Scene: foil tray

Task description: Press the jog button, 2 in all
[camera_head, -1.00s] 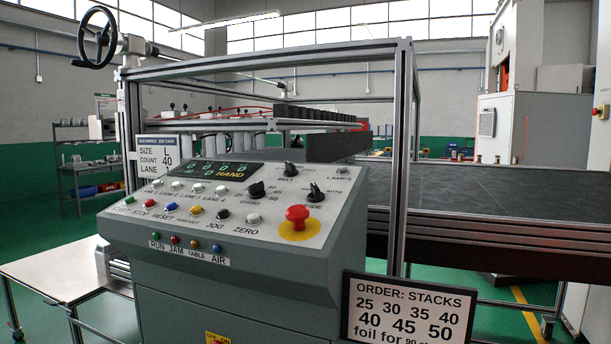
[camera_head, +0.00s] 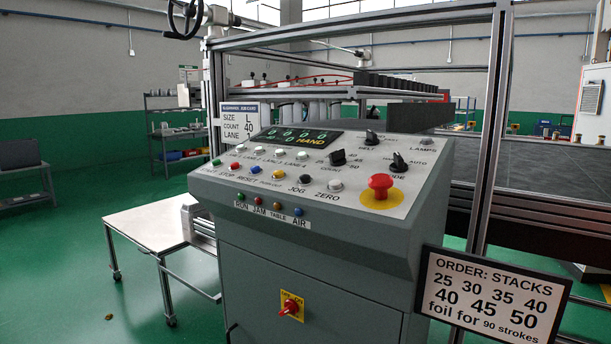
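The jog button is a small dark round button (camera_head: 305,179) on the sloping face of the grey control console (camera_head: 320,225), with the label JOG below it. The display (camera_head: 297,138) above reads HAND in yellow, with green digits that are hard to read. Neither of my grippers is in view.
A red emergency stop (camera_head: 380,187) on a yellow disc is at the panel's right. A red switch (camera_head: 290,306) is on the console front. An order sign (camera_head: 492,300) stands at the right. A wheeled side table (camera_head: 150,226) is at the left, with free green floor beyond.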

